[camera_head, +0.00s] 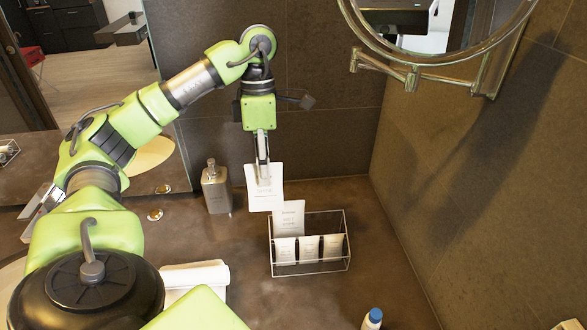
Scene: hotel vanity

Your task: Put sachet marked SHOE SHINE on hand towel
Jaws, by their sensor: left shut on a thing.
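My left gripper (263,180) points down above the back of the counter. It is shut on the upper part of a white sachet (264,198), which hangs upright behind and a little left of the wire rack. The print on this sachet is too small to read, so I cannot tell if it is the SHOE SHINE one. The white folded hand towel (198,274) lies at the front left, partly hidden by my arm. My right gripper is not in view.
A wire rack (310,271) holds several white sachets, one standing taller at its back left. A grey pump bottle (216,188) stands left of the held sachet. A blue-capped bottle (373,319) is at the front. A round mirror (440,45) juts from the wall. Counter between towel and rack is clear.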

